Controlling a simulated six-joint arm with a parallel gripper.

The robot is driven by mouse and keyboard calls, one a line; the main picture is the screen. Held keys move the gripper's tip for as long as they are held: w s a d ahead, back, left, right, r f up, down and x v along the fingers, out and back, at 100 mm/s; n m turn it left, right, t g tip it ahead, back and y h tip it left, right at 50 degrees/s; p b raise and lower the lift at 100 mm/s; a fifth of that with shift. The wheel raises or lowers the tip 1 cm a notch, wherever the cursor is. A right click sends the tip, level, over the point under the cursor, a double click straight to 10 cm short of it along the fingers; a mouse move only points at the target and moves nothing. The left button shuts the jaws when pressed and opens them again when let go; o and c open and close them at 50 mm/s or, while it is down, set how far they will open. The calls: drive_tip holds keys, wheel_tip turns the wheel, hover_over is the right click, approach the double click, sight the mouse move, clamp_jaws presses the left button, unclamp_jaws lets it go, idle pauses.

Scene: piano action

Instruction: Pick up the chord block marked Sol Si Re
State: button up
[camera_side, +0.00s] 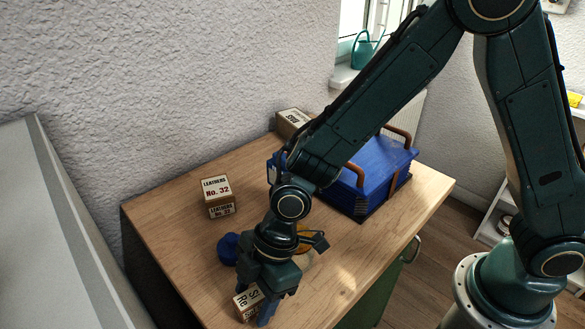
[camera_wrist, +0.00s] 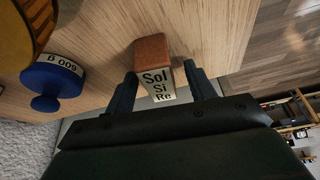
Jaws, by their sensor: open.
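The chord block marked Sol Si Re (camera_wrist: 157,84) lies on the wooden table. In the wrist view its white lettered face and reddish-brown end show between the two fingers of my gripper (camera_wrist: 161,88). The fingers are open, one on each side of the block, with a visible gap at least on the right. In the side view my gripper (camera_side: 255,303) reaches down at the table's front edge, and the block (camera_side: 247,301) shows partly between its fingers. The rest of the block is hidden by the gripper there.
A Leathers No. 32 box (camera_side: 217,196), a blue case (camera_side: 376,168) and another box (camera_side: 291,122) stand farther back. The table's front right is clear.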

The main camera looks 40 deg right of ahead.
sight(254, 295)
drive_tip(key=c, duration=1.1)
drive_tip(key=shift+o, duration=0.2)
drive_tip(key=shift+r, duration=0.1)
wheel_tip(254, 295, up, 20)
idle(0.4)
